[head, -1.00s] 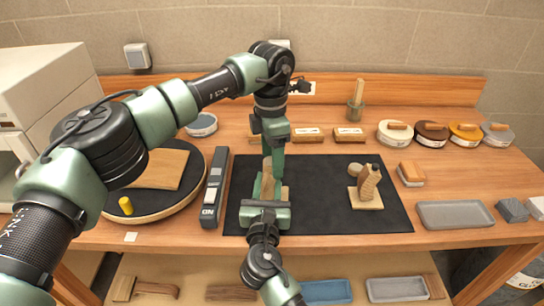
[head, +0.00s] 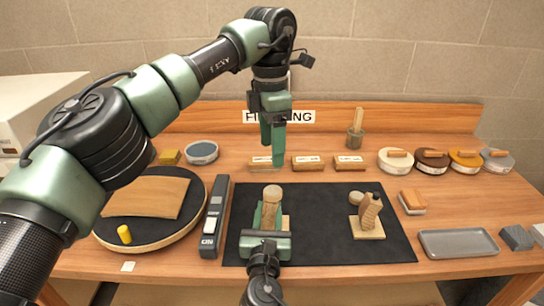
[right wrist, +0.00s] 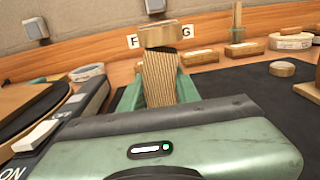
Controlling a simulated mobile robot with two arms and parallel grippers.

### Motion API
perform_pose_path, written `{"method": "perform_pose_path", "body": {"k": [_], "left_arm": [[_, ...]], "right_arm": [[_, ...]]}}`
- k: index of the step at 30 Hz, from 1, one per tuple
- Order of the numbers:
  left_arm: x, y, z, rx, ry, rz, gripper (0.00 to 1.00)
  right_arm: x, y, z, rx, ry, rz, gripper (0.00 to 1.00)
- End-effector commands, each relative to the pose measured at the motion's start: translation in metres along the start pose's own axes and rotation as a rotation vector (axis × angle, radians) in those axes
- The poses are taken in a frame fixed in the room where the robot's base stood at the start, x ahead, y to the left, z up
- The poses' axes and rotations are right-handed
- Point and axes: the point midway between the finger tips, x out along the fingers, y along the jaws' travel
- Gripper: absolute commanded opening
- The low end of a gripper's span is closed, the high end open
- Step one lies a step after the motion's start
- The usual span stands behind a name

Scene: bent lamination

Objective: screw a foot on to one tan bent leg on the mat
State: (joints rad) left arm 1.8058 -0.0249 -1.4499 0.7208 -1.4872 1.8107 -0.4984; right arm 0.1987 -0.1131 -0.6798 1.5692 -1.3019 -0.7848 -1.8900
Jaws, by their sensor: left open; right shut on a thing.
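A tan bent leg (right wrist: 159,80) stands upright between the fingers of my right gripper (head: 268,213), which is shut on it at the mat's left part. A round wooden foot (head: 272,192) sits on top of this leg; in the right wrist view the foot (right wrist: 158,36) appears to touch the leg's end. My left gripper (head: 273,155) is open and empty, raised above and behind the foot, apart from it. A second bent leg (head: 370,210) with a dark top stands on a tan block at the mat's right. A loose round foot (head: 356,198) lies behind it.
The black mat (head: 318,235) is clear between the two legs. A dark bar with a switch (head: 213,218) and a round turntable (head: 195,208) lie to the left.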

Motion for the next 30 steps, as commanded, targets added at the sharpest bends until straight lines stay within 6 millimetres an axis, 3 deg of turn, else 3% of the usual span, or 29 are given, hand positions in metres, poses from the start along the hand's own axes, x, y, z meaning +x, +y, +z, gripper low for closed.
{"method": "perform_pose_path", "body": {"k": [8,9,11,12,23,30], "left_arm": [[-0.001,0.0,0.0,0.001,0.0,0.0,0.66],[-0.001,0.0,0.0,0.001,0.0,0.0,0.66],[-0.001,0.0,0.0,0.001,0.0,0.0,0.66],[-0.001,0.0,0.0,0.001,0.0,0.0,0.66],[0.0,0.0,0.0,0.0,0.0,0.0,0.66],[0.004,0.0,0.0,0.0,0.0,0.0,0.66]], "right_arm": [[0.0,-0.001,-0.001,-0.002,0.002,-0.001,0.0],[0.0,-0.001,-0.001,-0.002,0.002,-0.001,0.37],[0.0,-0.001,-0.001,-0.002,0.002,-0.001,0.54],[0.0,0.0,-0.001,-0.002,0.002,-0.001,0.57],[-0.004,0.0,-0.001,-0.001,0.001,0.0,0.57],[-0.042,-0.001,-0.003,-0.001,0.003,0.0,0.57]]}}
